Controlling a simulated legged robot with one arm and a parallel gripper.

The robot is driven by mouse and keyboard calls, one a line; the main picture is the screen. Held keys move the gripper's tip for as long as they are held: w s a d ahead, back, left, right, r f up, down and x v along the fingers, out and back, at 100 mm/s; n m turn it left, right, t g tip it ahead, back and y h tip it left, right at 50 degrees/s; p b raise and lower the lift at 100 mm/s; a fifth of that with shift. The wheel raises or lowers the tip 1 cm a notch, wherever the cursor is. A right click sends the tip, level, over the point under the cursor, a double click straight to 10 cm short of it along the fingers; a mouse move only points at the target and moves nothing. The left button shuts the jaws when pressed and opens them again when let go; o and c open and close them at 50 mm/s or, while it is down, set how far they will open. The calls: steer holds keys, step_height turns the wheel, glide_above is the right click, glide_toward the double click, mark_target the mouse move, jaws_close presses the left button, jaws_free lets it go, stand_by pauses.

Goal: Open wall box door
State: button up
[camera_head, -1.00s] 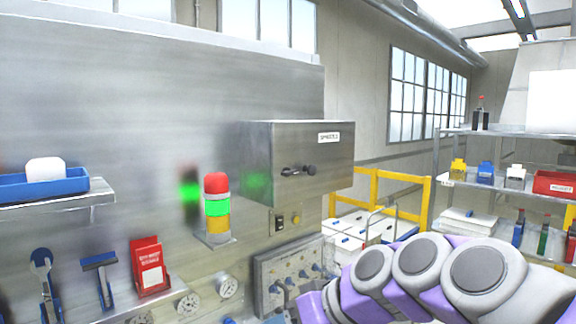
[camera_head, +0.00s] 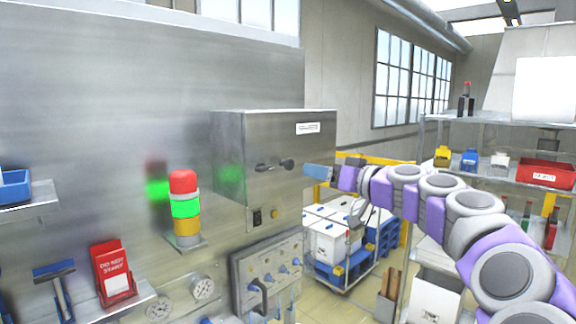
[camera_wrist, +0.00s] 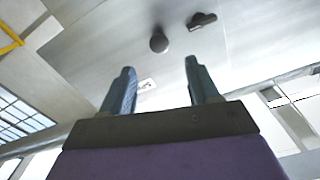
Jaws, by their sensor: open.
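The wall box (camera_head: 290,150) is a grey metal box on the steel wall, with its door shut. A dark handle with a round knob (camera_head: 287,164) and a small latch piece (camera_head: 262,167) sit on its front face. My gripper (camera_head: 308,171) is in front of the box, just right of the knob, apart from it in the wrist view. There its two fingers (camera_wrist: 160,80) are spread and empty. The knob (camera_wrist: 159,43) shows beyond and between the fingertips, and the latch piece (camera_wrist: 202,20) is above the right finger.
A signal tower (camera_head: 185,208) with red, green and yellow bands stands left of the box. A panel of valves (camera_head: 268,275) is below it. A cart with white boxes (camera_head: 330,237) and a shelf (camera_head: 500,175) stand to the right.

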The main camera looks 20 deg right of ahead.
mark_target(292, 165)
steer(key=x, duration=1)
steer(key=shift+d+f+p, duration=0.15)
steer(key=shift+p, duration=0.15)
steer(key=shift+w+a, duration=0.3)
steer(key=shift+w, duration=0.15)
steer(key=shift+d, duration=0.2)
steer(key=shift+d, duration=0.1)
steer(key=shift+c, duration=1)
steer(key=shift+s, duration=0.1)
steer(key=c, duration=0.5)
jaws_close()
